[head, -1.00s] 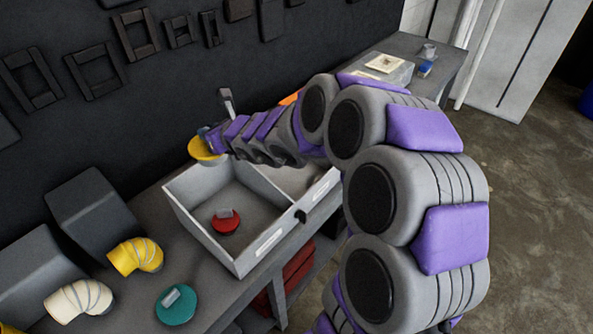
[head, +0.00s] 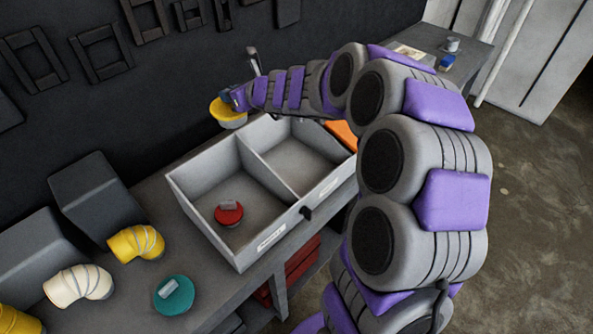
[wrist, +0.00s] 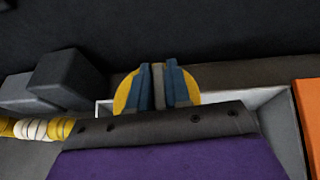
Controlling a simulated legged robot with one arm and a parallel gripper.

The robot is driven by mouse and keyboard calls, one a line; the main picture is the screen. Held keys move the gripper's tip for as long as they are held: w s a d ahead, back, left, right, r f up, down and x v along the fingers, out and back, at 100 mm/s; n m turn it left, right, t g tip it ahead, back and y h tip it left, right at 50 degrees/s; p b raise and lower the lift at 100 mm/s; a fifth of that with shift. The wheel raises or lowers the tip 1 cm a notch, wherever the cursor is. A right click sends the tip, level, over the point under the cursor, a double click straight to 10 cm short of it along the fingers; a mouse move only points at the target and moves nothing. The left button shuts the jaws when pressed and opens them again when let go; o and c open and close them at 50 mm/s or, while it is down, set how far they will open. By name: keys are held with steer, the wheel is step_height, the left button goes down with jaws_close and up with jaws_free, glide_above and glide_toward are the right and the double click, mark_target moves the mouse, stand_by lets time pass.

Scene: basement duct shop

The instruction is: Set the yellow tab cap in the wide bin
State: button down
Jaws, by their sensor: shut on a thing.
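The yellow tab cap (head: 228,115) is a round yellow disc held in my gripper (head: 235,99), up beyond the back edge of the grey bin box. In the wrist view my gripper's blue fingers (wrist: 158,86) are shut on the grey tab, with the yellow cap (wrist: 124,92) showing on both sides. The box has two compartments: the left one (head: 250,190) holds a red tab cap (head: 229,213), and the right one (head: 292,160) looks empty. I cannot tell for sure which is the wide bin.
A teal tab cap (head: 174,295) lies on the bench left of the box. Yellow (head: 136,243) and cream (head: 78,285) elbows sit by dark grey blocks (head: 96,200). An orange thing (head: 342,133) is at the box's right. A dark wall stands behind.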

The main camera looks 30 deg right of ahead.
steer(key=shift+w+d+r, duration=0.1)
steer(key=shift+w+d, duration=0.15)
steer(key=shift+w, duration=0.05)
steer(key=shift+w+a+n, duration=0.3)
steer(key=shift+w+n, duration=0.1)
steer(key=shift+w, duration=0.05)
steer(key=shift+w+d+g+y, duration=0.3)
steer(key=shift+w+y, duration=0.1)
steer(key=shift+w, duration=0.15)
steer(key=s+d+f+n+g+y+b, duration=0.2)
steer(key=s+d+f+n+y, duration=0.1)
steer(key=d+f, duration=1.55)
steer(key=f, duration=0.3)
steer(key=f+b, duration=0.1)
steer(key=f, duration=0.3)
steer(key=a+f+b, duration=0.1)
steer(key=f, duration=0.2)
steer(key=shift+f, duration=0.25)
steer(key=shift+a+r, duration=0.1)
steer(key=shift+a, duration=0.15)
